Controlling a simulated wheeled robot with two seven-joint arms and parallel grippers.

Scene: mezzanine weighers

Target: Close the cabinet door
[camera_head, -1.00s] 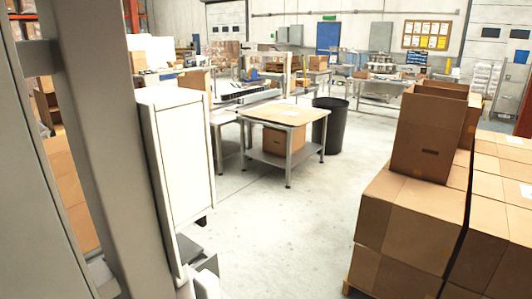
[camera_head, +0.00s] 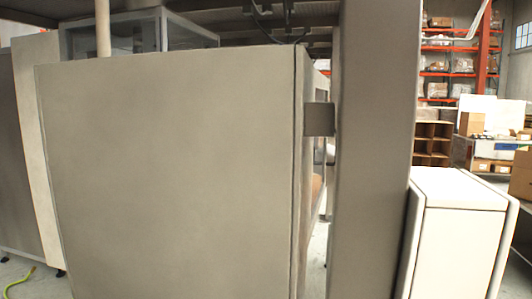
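A white box-shaped cabinet (camera_head: 458,238) stands at the lower right, beyond a thick grey post. Its top and one side show, with thin panels along its left and right edges. I cannot tell whether one of these is its door or how far it stands open. A large flat grey panel (camera_head: 175,180) fills the left and middle of the view, with a narrow dark seam near its right edge. I cannot tell whether this panel is a door. Neither of my grippers is in view.
The grey upright post (camera_head: 375,150) stands close between the grey panel and the white cabinet. A yellow-green cable (camera_head: 20,283) lies on the floor at lower left. Orange-beamed racks (camera_head: 455,60) and a wooden cubby shelf (camera_head: 433,140) stand behind.

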